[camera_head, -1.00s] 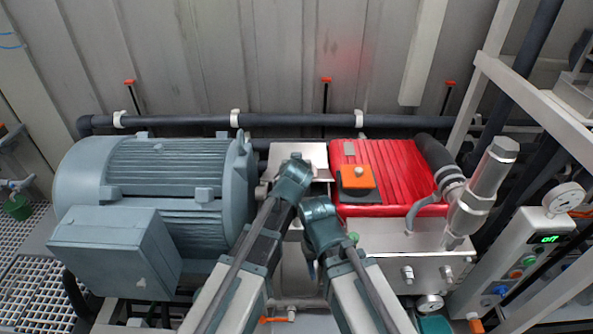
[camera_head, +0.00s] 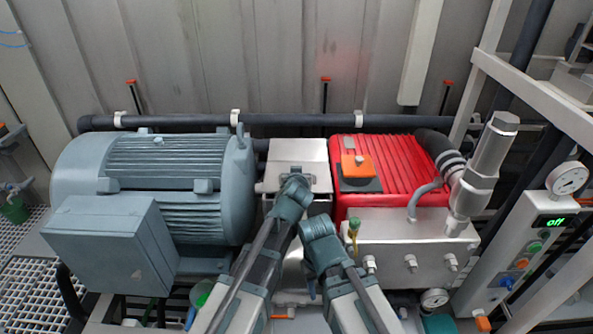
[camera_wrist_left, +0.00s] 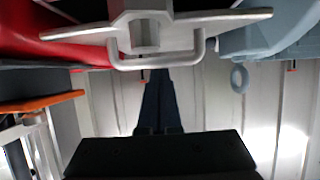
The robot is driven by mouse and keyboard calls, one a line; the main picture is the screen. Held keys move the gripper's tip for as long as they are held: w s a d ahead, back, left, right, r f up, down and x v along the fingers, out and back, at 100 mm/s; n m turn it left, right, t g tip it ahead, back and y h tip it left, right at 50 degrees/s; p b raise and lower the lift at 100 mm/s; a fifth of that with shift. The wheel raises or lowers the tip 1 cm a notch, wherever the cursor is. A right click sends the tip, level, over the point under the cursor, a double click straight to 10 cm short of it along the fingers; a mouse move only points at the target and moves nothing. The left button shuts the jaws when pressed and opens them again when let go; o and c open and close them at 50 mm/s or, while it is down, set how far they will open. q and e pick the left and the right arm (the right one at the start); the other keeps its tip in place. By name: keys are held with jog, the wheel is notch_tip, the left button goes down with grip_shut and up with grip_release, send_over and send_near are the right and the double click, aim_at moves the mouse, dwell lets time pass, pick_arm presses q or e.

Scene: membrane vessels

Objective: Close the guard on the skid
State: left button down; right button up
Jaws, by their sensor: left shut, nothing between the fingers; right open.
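The guard is the bare metal cover (camera_head: 300,153) between the grey motor and the red pump. A bracket-like metal handle (camera_wrist_left: 160,63) crosses the top of the left wrist view. My left gripper (camera_head: 296,180) is at the front edge of the cover. In the left wrist view its dark, shut fingers (camera_wrist_left: 158,78) point at the handle, with nothing between them. I cannot tell whether they touch it. My right gripper (camera_head: 313,287) is open, lower and in front of the skid's middle, partly hidden by its arm. The arms hide part of the space below the cover.
The grey motor (camera_head: 155,180) stands at left, with a box in front. The red pump (camera_head: 405,165) is at right, with an orange switch (camera_head: 357,165) on top. A control box (camera_head: 535,250) reading "off" is further right. A dark pipe (camera_head: 280,120) runs behind.

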pick_arm(q)
jog(key=shift+s+f+b, duration=0.35)
jog(key=shift+f+b, duration=0.2)
jog(key=shift+f, duration=0.2)
jog(key=shift+s+f+b, duration=0.35)
jog(key=shift+f+b, duration=0.2)
jog(key=shift+f, duration=0.15)
pick_arm(e)
jog(key=shift+f, duration=1.45)
